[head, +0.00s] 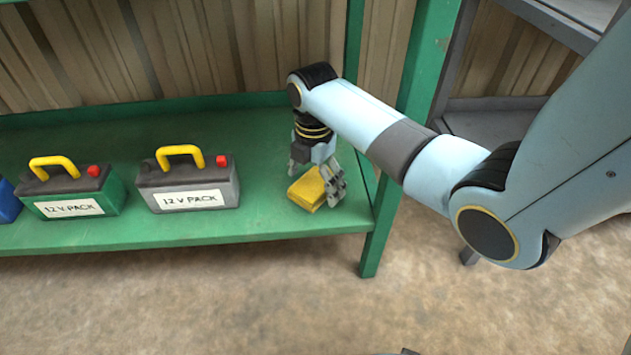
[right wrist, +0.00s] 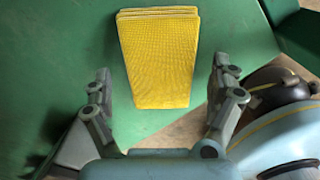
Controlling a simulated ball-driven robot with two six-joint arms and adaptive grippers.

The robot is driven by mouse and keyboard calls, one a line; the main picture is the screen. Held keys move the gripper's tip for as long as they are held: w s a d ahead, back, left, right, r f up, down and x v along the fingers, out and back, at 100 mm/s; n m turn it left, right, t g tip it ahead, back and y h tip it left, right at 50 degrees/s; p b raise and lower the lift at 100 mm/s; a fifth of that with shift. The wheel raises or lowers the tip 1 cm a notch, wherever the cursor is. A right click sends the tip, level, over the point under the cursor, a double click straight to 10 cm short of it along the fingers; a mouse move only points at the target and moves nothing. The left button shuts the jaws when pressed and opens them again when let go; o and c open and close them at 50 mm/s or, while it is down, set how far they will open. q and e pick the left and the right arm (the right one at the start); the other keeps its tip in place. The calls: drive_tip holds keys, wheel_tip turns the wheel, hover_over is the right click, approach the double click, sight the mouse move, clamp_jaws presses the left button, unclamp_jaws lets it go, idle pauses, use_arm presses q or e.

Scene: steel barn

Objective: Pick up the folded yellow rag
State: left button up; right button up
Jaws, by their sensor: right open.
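The folded yellow rag (head: 307,190) lies on the green shelf (head: 260,222) near its right end in the head view. My right gripper (head: 318,180) is right at it, pointing down, with its fingers spread. The right wrist view shows the rag (right wrist: 159,58) between and beyond the two open fingers (right wrist: 162,95), with green surface visible on both sides of it. The fingers do not visibly touch the rag. My left gripper is not in view.
A grey battery pack (head: 188,186) with a yellow handle stands left of the rag. A green pack (head: 72,194) and part of a blue one (head: 8,200) stand farther left. A green shelf post (head: 425,75) rises behind my right arm.

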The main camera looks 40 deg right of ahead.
sight(313, 182)
drive_tip(key=c, duration=1.4)
drive_tip(key=shift+r, duration=0.1)
drive_tip(key=shift+r+p, duration=0.55)
drive_tip(key=shift+r, duration=0.15)
wheel_tip(313, 182, up, 4)
drive_tip(key=p, duration=0.3)
drive_tip(key=shift+w+r, duration=0.1)
drive_tip(key=shift+r, duration=0.1)
wheel_tip(313, 182, up, 3)
drive_tip(key=shift+r+p, duration=0.15)
drive_tip(key=shift+p, duration=0.95)
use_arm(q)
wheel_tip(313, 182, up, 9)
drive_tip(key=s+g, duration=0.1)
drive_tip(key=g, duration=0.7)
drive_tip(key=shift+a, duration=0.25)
use_arm(e)
drive_tip(key=shift+r, duration=0.35)
